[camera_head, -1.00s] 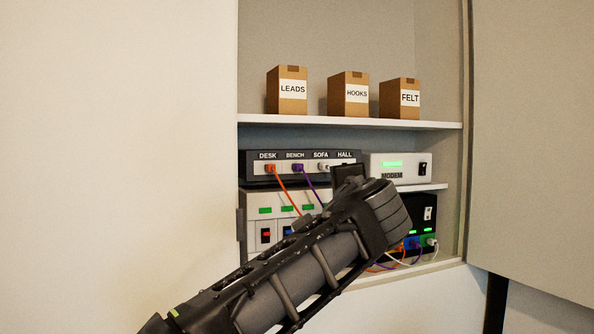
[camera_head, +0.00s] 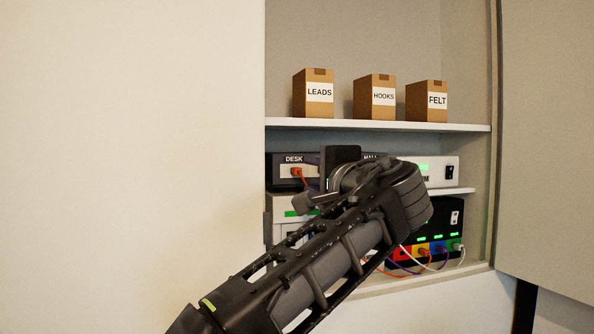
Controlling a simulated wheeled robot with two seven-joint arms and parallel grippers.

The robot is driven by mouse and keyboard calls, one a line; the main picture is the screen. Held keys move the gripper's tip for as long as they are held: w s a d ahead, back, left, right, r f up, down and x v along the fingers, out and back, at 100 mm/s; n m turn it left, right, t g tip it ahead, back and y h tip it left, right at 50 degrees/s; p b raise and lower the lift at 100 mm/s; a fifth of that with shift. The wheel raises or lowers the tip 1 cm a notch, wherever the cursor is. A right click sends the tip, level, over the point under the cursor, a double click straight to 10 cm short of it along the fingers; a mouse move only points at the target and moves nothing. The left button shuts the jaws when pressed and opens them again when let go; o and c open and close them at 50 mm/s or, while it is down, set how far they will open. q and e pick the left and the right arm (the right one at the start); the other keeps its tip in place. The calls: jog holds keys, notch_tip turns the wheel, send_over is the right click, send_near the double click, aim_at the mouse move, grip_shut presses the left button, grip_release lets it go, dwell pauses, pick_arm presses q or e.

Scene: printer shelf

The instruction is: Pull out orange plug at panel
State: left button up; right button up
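The orange plug (camera_head: 297,172) sits in the DESK socket of the dark panel (camera_head: 276,160) on the middle shelf level. Its orange cable hangs down and passes behind my arm. My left gripper (camera_head: 328,182) is in front of the panel, just right of and below the orange plug, with a small gap in the picture. It covers the BENCH and SOFA sockets, so the purple plug there is hidden. Its fingers are partly hidden by the wrist, and I cannot tell how far apart they are. My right gripper is out of view.
A white modem (camera_head: 440,172) stands right of the panel. Below it is a black box (camera_head: 440,222) with coloured ports and several cables. Boxes marked LEADS (camera_head: 313,105), HOOKS (camera_head: 374,110) and FELT (camera_head: 426,113) stand on the upper shelf (camera_head: 380,125). A cabinet door (camera_head: 545,150) is on the right.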

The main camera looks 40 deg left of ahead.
aim_at(299, 172)
pick_arm(q)
jog(key=p+x, duration=0.4)
jog(key=x, duration=0.3)
jog(key=shift+a, duration=0.1)
jog(key=shift+w+a, duration=0.35)
jog(key=shift+a, duration=0.15)
jog(key=shift+b, duration=0.3)
dwell(0.8)
jog(key=shift+c, duration=0.5)
grip_shut()
dwell(0.8)
jog(key=shift+d+f, duration=0.1)
jog(key=shift+b+v, duration=0.9)
jog(key=shift+v, duration=0.1)
jog(key=shift+b+v, duration=1.3)
jog(key=shift+v, duration=0.7)
